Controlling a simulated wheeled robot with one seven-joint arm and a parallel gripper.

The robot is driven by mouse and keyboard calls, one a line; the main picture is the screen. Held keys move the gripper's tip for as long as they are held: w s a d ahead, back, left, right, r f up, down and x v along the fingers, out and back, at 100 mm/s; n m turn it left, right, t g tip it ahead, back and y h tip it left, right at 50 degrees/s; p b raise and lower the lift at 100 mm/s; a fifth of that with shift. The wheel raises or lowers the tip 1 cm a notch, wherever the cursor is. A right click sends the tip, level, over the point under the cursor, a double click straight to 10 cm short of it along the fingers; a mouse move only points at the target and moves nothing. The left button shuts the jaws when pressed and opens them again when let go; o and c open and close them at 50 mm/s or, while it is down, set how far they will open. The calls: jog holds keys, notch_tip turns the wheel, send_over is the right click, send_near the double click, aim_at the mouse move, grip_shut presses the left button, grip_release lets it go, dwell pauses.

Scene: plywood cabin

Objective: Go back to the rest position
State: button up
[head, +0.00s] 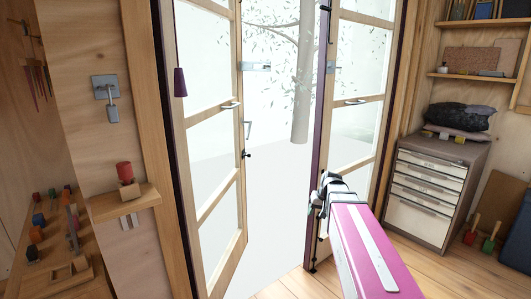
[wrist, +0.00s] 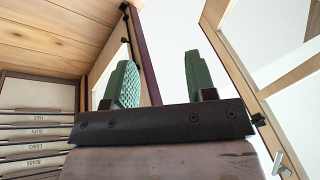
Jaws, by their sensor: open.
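My gripper (wrist: 160,70) is open and empty in the wrist view, with its two green pads standing well apart. In the head view my pink arm reaches from the bottom right to the doorway, its end close in front of the right glazed door (head: 359,72); the fingers are too small to make out there. The left glazed door (head: 232,190) stands ajar, with a handle on its edge. A bright gap lies between the two doors. I cannot tell from the head view whether my gripper touches the right door.
A grey drawer cabinet (head: 470,165) with dark cushions (head: 458,117) on top stands at the right. A small wall shelf (head: 122,202) with a red-topped item (head: 125,172) is at the left. A purple pendant (head: 180,82) hangs before the left door. Wooden floor shows at the lower right.

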jog(key=s+a+f+g+h, duration=0.1)
jog(key=s+f, duration=0.4)
jog(key=s, duration=0.3)
jog(key=s+a+f+g+h, duration=0.1)
jog(key=s+a+f, duration=0.1)
jog(key=s+f, duration=0.4)
jog(key=s, duration=0.3)
jog(key=shift+a+f+g, duration=0.15)
jog(key=shift+f+g, duration=0.1)
jog(key=shift+g, duration=0.05)
